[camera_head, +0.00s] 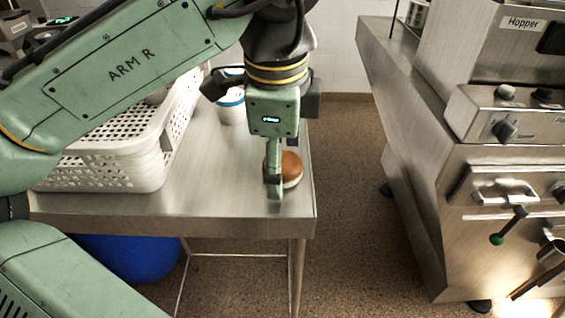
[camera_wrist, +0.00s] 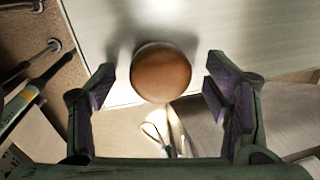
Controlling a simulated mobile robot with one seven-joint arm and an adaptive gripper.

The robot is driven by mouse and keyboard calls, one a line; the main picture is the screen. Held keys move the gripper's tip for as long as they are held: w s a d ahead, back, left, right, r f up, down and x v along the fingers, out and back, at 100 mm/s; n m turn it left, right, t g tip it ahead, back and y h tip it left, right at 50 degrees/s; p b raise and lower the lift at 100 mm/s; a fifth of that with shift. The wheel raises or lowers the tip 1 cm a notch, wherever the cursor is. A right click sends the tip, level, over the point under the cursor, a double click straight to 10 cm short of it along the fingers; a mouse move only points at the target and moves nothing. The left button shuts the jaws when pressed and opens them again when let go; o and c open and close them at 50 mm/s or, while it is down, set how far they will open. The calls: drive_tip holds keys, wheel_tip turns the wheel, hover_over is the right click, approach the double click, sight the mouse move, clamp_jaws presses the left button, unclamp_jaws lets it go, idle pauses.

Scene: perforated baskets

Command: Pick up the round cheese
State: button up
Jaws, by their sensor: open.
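The round cheese (camera_head: 291,169) is a small orange-brown disc with a paler lower side. It rests on the steel table (camera_head: 225,205) near its right front corner. My gripper (camera_head: 274,190) points down at the cheese and hides part of its left side in the head view. In the wrist view the cheese (camera_wrist: 161,72) sits between and just beyond the fingertips of my gripper (camera_wrist: 160,88). The purple-padded fingers are spread wide, with a gap on each side of the cheese, and hold nothing.
A white perforated basket (camera_head: 110,150) stands on the table to the left, partly hidden by my arm. A white tub (camera_head: 231,106) stands behind my gripper. A steel machine (camera_head: 440,200) stands to the right across a floor gap. A blue bin (camera_head: 130,256) is under the table.

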drive_tip(key=shift+f, duration=0.35)
drive_tip(key=shift+c, duration=0.3)
drive_tip(key=c, duration=1.3)
drive_tip(key=shift+r, duration=0.15)
